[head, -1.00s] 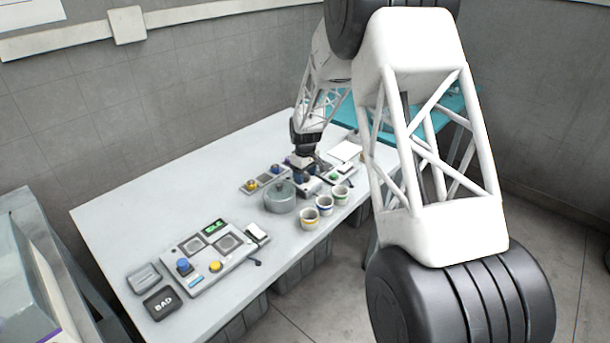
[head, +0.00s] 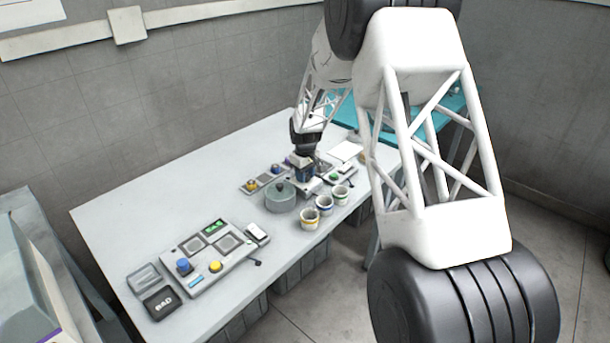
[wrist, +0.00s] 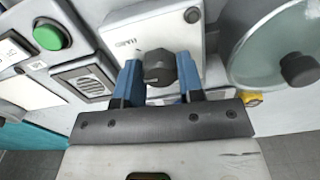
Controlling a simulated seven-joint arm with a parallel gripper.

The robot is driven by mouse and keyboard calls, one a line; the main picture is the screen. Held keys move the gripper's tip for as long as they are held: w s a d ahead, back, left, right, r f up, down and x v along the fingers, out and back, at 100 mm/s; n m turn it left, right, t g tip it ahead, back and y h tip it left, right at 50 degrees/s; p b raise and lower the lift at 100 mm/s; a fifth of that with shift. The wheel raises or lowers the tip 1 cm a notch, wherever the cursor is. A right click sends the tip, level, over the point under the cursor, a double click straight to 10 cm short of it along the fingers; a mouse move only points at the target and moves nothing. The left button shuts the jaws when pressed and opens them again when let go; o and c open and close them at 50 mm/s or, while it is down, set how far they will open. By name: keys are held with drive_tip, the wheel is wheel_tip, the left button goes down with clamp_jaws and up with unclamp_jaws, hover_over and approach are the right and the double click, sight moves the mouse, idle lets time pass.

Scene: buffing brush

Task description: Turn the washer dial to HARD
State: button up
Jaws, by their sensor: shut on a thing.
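The dial is a dark faceted knob (wrist: 159,68) on a white panel (wrist: 125,22) in the wrist view. My gripper (wrist: 158,80) has its two blue fingers on either side of the knob and is shut on it. Small lettering on the panel beyond the knob is upside down and too blurred to read surely. I cannot tell which setting the dial points at. In the head view my gripper (head: 304,186) is down at the far part of the table, and it hides the dial there.
A round grey lidded pot (head: 281,198) stands close to my gripper; its lid (wrist: 270,45) is at the right in the wrist view. A green button (wrist: 48,35) lies to the left. Several cups (head: 324,205) line the front edge. A control board (head: 212,255) sits nearer.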

drive_tip(key=m, duration=0.4)
drive_tip(key=shift+m, duration=2)
drive_tip(key=o, duration=0.9)
drive_tip(key=shift+r, duration=0.1)
drive_tip(key=shift+r, duration=3.85)
